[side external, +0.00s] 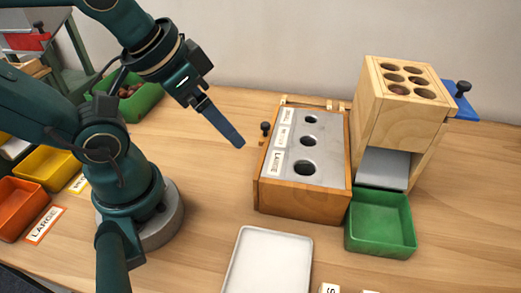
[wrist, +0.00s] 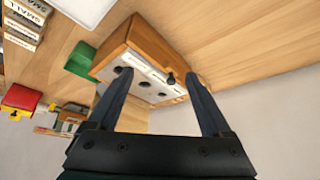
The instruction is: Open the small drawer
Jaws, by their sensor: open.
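A wooden sorting box (side external: 300,203) with a grey top stands mid-table. Its top has three holes and label strips; the near strip reads LARGE, and the far one is too small to read surely. One dark knob (side external: 265,128) sticks out at the box's left side, toward the far end. I cannot tell which drawer it belongs to, and no drawer stands visibly pulled out. In the wrist view the box (wrist: 150,38) and knob (wrist: 171,78) appear between and beyond my fingers. My gripper (side external: 241,145) is open and empty, left of the box, apart from the knob.
A wooden tower (side external: 385,110) with holes and a blue slide (side external: 460,106) stands right of the box. A green tray (side external: 380,245) sits before it, a white tray (side external: 268,268) in front. Coloured bins stand left. Table between my base and the box is clear.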

